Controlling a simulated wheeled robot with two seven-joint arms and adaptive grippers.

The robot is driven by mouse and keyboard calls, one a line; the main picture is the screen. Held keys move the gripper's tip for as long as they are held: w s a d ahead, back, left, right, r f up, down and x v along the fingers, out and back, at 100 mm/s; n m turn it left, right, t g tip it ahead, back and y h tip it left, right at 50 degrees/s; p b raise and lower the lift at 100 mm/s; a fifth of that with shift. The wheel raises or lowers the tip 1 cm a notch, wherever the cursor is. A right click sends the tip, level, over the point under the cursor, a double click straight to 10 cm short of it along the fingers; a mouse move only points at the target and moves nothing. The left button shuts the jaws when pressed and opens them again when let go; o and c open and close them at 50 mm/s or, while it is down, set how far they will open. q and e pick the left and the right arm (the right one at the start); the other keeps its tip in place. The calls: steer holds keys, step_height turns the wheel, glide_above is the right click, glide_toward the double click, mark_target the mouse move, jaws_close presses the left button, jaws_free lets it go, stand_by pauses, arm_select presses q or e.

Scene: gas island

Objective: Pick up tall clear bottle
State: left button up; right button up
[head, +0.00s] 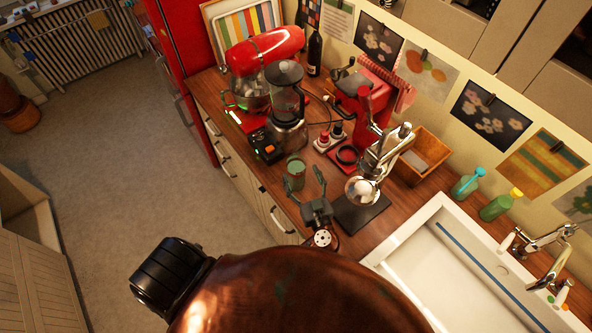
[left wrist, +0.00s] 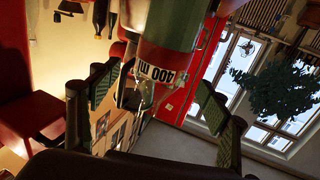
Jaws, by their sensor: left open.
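A greenish see-through cylinder, which I take to be the tall clear bottle (head: 295,171), stands upright near the counter's front edge in the head view. In the left wrist view the bottle (left wrist: 174,38) is large, with a green band and a "400 ml" label. My left gripper (head: 304,183) is open just in front of the bottle. In the left wrist view the left gripper (left wrist: 157,97) has its fingers spread, with the bottle's lower end between and beyond them. I cannot tell whether either finger touches it. My right gripper is not in view.
Behind the bottle on the wooden counter (head: 208,88) stand a blender (head: 287,108) and a red mixer (head: 265,52). A juicer press (head: 384,160) stands to the right, near a wooden box (head: 421,156) and a white sink (head: 445,262).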

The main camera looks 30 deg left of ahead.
mark_target(297, 165)
arm_select(q)
steer(key=x, duration=0.4)
steer(key=shift+w+a+f+p, duration=0.15)
steer(key=shift+w+a+p, duration=0.1)
steer(key=shift+a+p, duration=0.15)
steer(key=shift+d, duration=0.1)
steer(key=shift+c, duration=0.6)
steer(key=c, duration=1.7)
steer(key=shift+c, duration=0.6)
